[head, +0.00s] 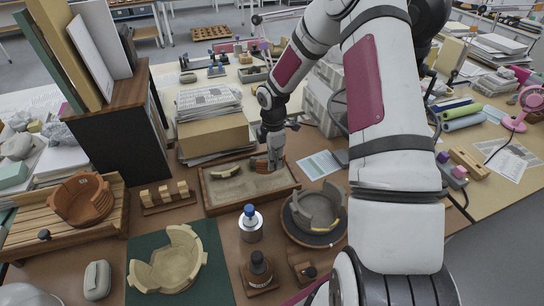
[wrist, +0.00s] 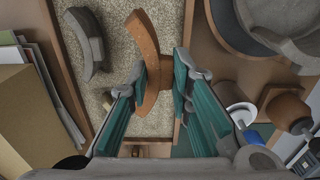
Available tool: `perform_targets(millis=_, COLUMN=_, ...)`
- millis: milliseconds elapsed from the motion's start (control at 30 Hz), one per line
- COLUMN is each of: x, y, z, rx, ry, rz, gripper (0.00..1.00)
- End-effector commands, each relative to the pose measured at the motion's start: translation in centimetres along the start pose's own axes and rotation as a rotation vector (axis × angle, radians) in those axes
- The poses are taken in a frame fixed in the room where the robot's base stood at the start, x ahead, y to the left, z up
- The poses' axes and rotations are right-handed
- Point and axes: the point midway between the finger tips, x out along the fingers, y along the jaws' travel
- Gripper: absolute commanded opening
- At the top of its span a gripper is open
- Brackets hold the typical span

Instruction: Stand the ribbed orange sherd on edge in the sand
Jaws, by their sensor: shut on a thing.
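The orange sherd (wrist: 149,40) is a curved piece, seen from above as a narrow arc over the sand in the wrist view. My gripper (wrist: 162,75) is shut on it, one teal finger on each side near its lower end in the picture. The sherd's ribs do not show clearly. In the head view my gripper (head: 274,160) is low over the right part of the sand tray (head: 209,209), with the sherd (head: 261,166) at it. The sherd looks upright; whether its lower edge touches the sand is hidden. The sand (wrist: 115,20) lies beneath.
A grey curved sherd (wrist: 88,42) stands in the sand to the left. A round turntable with a partial grey pot (head: 318,208) is right of the tray. A blue-capped bottle (head: 250,224) stands in front. A box with papers (head: 212,135) stands behind the tray.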

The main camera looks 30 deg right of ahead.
Motion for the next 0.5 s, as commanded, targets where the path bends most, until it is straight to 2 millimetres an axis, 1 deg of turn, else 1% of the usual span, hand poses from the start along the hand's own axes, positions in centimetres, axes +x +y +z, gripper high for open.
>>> perform_targets(millis=33, x=0.5, y=0.1, z=-0.1, rx=0.0, ry=0.0, rz=-0.001, gripper=0.0)
perform_targets(millis=500, x=3.9, y=0.1, z=0.0, rx=0.001, ry=0.0, rz=-0.001, gripper=0.0)
